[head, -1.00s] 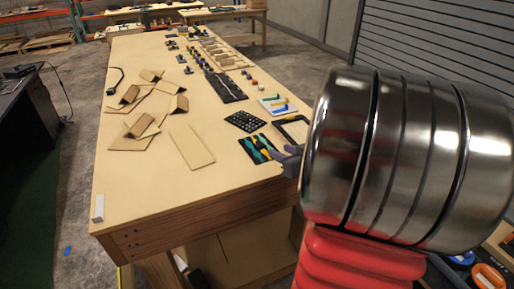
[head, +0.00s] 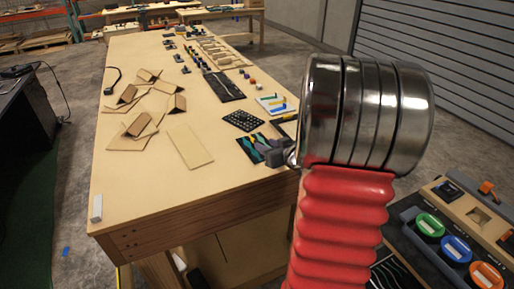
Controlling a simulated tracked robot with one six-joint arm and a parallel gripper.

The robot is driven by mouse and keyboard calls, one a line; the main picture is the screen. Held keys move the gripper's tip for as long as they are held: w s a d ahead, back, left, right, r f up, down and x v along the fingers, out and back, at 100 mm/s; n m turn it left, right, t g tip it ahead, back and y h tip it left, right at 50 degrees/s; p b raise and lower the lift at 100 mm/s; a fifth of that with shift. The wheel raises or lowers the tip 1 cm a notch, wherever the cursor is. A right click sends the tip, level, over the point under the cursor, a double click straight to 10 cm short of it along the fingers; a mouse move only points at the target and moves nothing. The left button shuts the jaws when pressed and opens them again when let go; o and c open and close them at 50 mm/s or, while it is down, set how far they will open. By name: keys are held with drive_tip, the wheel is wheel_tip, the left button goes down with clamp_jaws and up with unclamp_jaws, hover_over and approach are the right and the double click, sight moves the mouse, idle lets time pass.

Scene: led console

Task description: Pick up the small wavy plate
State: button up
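A small dark plate with teal wavy shapes (head: 252,147) lies flat near the right edge of the long wooden table, and is probably the wavy plate. My gripper (head: 277,156), with grey fingers, is at the right end of this plate and covers part of it. Whether it touches the plate, and whether its fingers are apart, cannot be told at this size. My arm hides what lies to the right of the gripper. A dark panel with pale wavy lines (head: 395,274) also shows at the lower right, partly behind my arm.
A black perforated plate (head: 243,121) and a white tray with coloured pieces (head: 275,104) lie just beyond. A bare tan board (head: 190,146) lies to the left. A console with green, blue and orange round parts (head: 456,249) stands at the right. The table's near left is mostly clear.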

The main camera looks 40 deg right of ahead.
drive_tip(key=shift+a+x, duration=0.2)
drive_tip(key=shift+x, duration=2.4)
drive_tip(key=shift+c, duration=0.4)
clamp_jaws()
